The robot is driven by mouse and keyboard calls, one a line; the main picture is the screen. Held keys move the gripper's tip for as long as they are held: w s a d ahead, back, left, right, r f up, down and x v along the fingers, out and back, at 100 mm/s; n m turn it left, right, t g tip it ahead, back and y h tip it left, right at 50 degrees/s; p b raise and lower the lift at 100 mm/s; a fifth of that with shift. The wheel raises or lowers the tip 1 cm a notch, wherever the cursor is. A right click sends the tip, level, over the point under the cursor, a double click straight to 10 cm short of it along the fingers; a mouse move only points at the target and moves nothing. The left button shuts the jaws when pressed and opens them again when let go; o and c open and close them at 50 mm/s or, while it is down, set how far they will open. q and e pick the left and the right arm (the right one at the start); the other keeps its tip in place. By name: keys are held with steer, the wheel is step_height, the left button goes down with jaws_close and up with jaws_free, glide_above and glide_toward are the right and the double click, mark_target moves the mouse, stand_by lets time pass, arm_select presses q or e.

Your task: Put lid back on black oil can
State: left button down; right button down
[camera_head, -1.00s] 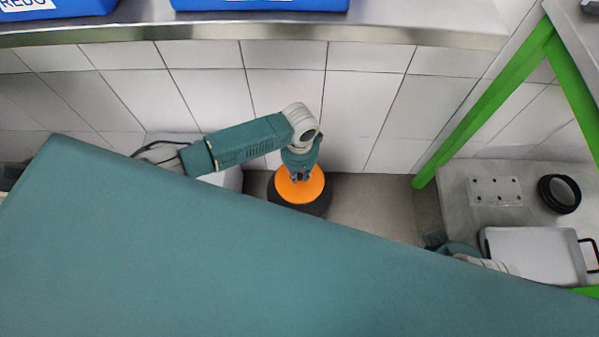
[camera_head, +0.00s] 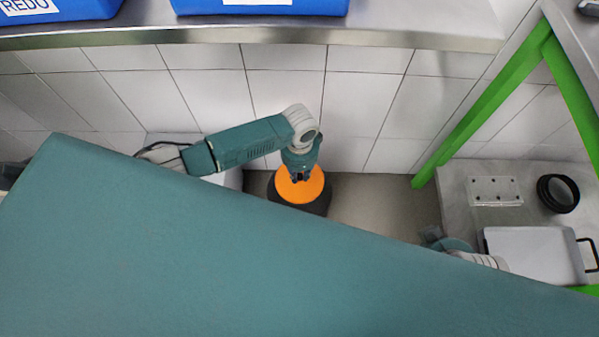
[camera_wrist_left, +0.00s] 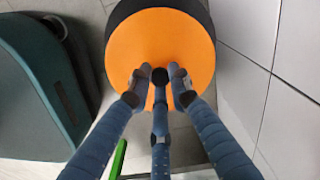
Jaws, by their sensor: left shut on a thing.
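The orange lid (camera_head: 312,190) is a flat round disc on top of the black oil can (camera_head: 283,206), which stands on the floor near the tiled wall. In the left wrist view the lid (camera_wrist_left: 185,45) covers most of the can, and only a dark rim of the can (camera_wrist_left: 95,50) shows around it. My left gripper (camera_head: 299,178) points down at the lid's middle. Its fingers (camera_wrist_left: 160,78) are close together there, shut on the lid. Whether the lid is fully seated cannot be told. My right gripper's fingers do not show; only part of that arm does.
My large teal body hides the lower part of the head view. A green frame leg (camera_head: 500,95) stands at the right, beside a surface with a white tray (camera_head: 530,255) and a black ring (camera_head: 558,194). A metal shelf (camera_head: 420,35) with blue bins (camera_head: 60,10) runs above.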

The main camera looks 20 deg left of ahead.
arm_select(q)
steer(key=c, duration=1.5)
jaws_free()
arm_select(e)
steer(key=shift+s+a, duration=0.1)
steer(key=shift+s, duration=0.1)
arm_select(q)
steer(key=o, duration=0.5)
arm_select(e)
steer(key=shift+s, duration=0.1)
